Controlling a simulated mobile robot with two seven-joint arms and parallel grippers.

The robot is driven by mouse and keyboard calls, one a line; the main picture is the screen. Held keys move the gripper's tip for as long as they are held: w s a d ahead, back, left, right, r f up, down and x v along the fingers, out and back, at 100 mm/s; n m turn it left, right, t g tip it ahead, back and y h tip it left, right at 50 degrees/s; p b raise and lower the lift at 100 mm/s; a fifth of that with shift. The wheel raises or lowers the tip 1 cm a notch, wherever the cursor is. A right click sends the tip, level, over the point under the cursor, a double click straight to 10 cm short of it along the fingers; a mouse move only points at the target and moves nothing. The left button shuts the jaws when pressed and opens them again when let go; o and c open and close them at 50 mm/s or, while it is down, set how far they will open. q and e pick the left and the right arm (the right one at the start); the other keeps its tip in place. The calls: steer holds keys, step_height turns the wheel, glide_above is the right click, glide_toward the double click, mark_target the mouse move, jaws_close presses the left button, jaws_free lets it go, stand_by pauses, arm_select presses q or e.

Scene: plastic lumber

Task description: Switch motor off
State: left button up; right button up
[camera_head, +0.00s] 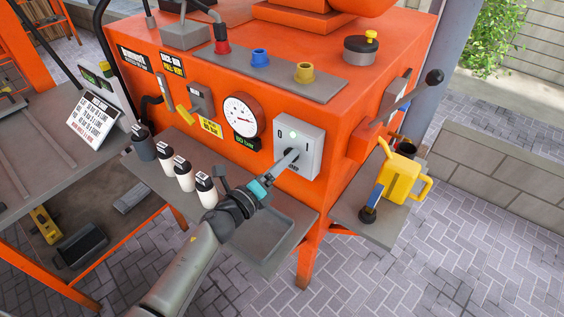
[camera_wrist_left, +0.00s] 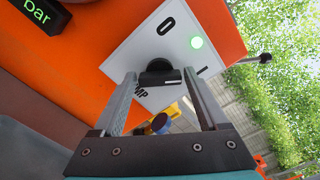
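The switch box (camera_head: 312,150) is a light grey panel on the front of the orange machine, marked 0 and 1, with a small lit lamp near its top. In the left wrist view the box (camera_wrist_left: 178,40) shows a green lit lamp (camera_wrist_left: 196,42) and a black rotary knob (camera_wrist_left: 160,76). My left gripper (camera_head: 288,160) is at the box. In the wrist view its two fingers are spread, one on each side of the knob; whether they touch it I cannot tell. The lettering under the knob is partly hidden. My right gripper is not in view.
A pressure gauge (camera_head: 241,114) with a green "bar" display is left of the box. Several bottles (camera_head: 184,175) stand on the grey shelf below. A yellow can (camera_head: 398,180) stands on a side shelf at right. A lever with a black ball (camera_head: 434,77) sticks out at the right.

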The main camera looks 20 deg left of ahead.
arm_select(q)
steer(key=c, duration=1)
steer(key=shift+n, duration=0.3)
steer(key=shift+f+n+p, duration=0.1)
steer(key=shift+n+p, duration=1.9)
steer(key=shift+n, duration=4.6)
steer(key=o, duration=1.4)
steer(key=shift+c, duration=0.2)
